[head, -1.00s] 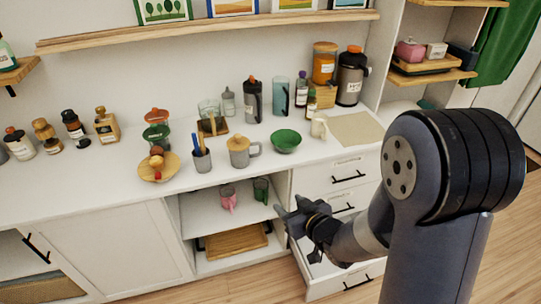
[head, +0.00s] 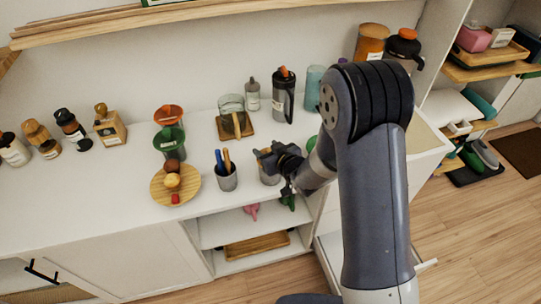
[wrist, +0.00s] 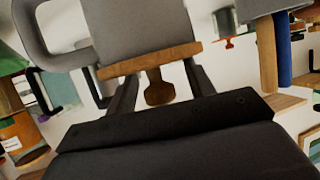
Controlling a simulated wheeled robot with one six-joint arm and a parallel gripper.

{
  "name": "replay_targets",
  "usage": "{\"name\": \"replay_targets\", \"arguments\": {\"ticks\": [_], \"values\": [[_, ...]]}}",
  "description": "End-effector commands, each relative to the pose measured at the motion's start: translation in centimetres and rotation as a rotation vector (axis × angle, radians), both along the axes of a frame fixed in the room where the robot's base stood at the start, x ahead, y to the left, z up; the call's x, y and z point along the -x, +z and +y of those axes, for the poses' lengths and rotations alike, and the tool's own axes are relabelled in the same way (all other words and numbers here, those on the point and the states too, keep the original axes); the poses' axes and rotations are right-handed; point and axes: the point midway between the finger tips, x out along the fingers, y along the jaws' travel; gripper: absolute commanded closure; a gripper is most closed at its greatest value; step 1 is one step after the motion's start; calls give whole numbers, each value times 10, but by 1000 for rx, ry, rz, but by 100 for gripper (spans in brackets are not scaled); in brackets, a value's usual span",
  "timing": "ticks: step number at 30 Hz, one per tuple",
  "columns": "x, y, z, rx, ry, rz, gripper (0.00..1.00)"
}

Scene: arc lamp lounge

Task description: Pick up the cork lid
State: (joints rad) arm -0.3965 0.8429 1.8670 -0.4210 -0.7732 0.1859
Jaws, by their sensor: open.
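The cork lid (wrist: 150,62) sits on the grey mug (wrist: 142,25), which appears inverted in the wrist view. The lid is a light-brown disc with a round knob pointing toward my gripper (wrist: 160,74). My gripper is open, with one finger on each side of the knob; whether either finger touches it I cannot tell. In the head view my gripper (head: 280,165) is at the mug (head: 268,179) on the white counter. It covers the lid and much of the mug there.
A grey cup (head: 226,178) with pens stands close left of the mug. A round wooden board (head: 160,190) with fruit lies farther left. A dark bottle (head: 283,98) and a glass on a wooden coaster (head: 245,127) stand behind. A drawer below is open.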

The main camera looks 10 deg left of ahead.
Motion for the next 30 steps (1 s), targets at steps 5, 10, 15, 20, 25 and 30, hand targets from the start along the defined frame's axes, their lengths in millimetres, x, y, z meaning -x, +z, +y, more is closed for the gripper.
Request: {"name": "replay_targets", "arguments": {"ticks": [5,10,15,20,25,30], "values": [[-2,-2,2,0,0,0,49],[-2,-2,2,-1,0,-1,53],[-2,-1,2,-1,0,-1,67],[-2,-2,2,0,0,0,80],[-2,-2,2,0,0,0,94],[-2,-2,2,1,0,1,97]]}}
